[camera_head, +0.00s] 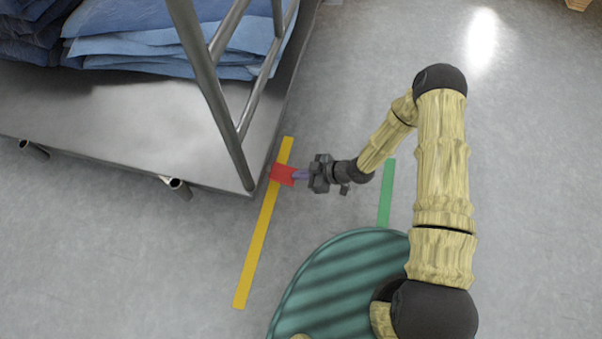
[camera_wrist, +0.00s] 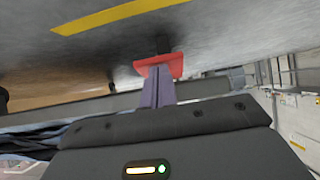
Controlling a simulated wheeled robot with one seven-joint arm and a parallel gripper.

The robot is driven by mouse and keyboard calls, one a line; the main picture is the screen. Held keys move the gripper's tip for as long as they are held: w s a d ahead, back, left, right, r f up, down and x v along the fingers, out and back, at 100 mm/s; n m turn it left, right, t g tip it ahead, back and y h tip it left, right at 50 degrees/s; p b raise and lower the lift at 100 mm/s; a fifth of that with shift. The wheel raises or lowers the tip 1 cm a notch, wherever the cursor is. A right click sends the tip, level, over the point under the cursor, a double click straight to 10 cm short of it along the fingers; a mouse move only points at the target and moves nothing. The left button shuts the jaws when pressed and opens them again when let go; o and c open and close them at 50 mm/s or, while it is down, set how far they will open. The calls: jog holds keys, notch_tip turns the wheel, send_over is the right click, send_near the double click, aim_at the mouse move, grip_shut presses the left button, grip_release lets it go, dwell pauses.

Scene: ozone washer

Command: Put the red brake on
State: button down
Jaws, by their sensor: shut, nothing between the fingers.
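The red brake (camera_head: 281,173) is a small flat red pedal by the near corner of the metal cart (camera_head: 225,165), low down over the yellow floor stripe. In the wrist view the red brake (camera_wrist: 175,65) shows just beyond my fingertips. My gripper (camera_head: 297,175) is shut and empty, reaching in from the right with its purple fingers pointing left at the pedal. In the wrist view my gripper (camera_wrist: 158,72) has its closed fingertips at the pedal's edge and overlapping it. I cannot tell whether they touch it. The pedal's mount is mostly hidden.
The cart carries stacks of folded blue cloth (camera_head: 150,45) and has slanted metal rails (camera_head: 215,85). A yellow stripe (camera_head: 258,235) and a green stripe (camera_head: 386,192) mark the floor.

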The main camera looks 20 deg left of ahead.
jog(key=shift+d+f, duration=0.1)
jog(key=shift+f, duration=0.15)
jog(key=shift+d+r+p, duration=0.1)
jog(key=shift+r+p, duration=0.5)
jog(key=shift+p, duration=0.15)
jog(key=r+p+v, duration=0.1)
jog(key=p+v, duration=0.6)
jog(key=v, duration=0.5)
jog(key=shift+a, duration=0.3)
jog(key=shift+r, duration=0.2)
